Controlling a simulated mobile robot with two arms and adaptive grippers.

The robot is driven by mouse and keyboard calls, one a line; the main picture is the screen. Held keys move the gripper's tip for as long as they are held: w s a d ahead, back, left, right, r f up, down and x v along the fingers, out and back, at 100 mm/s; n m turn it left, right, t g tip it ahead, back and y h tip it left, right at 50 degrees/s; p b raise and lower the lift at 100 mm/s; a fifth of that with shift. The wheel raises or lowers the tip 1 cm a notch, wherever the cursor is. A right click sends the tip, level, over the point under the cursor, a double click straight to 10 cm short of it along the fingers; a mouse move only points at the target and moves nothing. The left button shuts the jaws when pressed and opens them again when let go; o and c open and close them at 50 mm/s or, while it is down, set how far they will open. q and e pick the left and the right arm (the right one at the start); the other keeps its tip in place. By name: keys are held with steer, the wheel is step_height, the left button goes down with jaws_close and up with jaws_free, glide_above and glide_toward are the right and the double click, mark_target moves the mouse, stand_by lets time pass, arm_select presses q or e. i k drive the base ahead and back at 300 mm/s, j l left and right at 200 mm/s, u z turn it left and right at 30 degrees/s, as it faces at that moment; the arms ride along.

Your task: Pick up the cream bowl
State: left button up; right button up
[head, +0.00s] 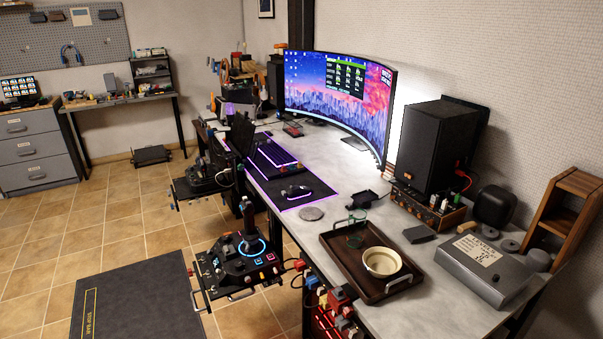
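The cream bowl (382,262) sits upright in a dark brown wooden tray (340,265) on the near part of the long grey desk (410,300). Its opening faces up and it looks empty. A green, glass-like item (355,236) stands in the same tray, just behind and left of the bowl. Neither of my grippers shows in the head view, so nothing is seen touching the bowl.
A grey metal box (485,268) stands right of the tray, and a black speaker (437,148) behind it. A curved monitor (338,95) stands farther back. A joystick panel (245,255) is mounted left of the desk. Tiled floor (130,225) is open at left.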

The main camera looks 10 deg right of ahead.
mark_target(382, 262)
steer(key=z, duration=0.8)
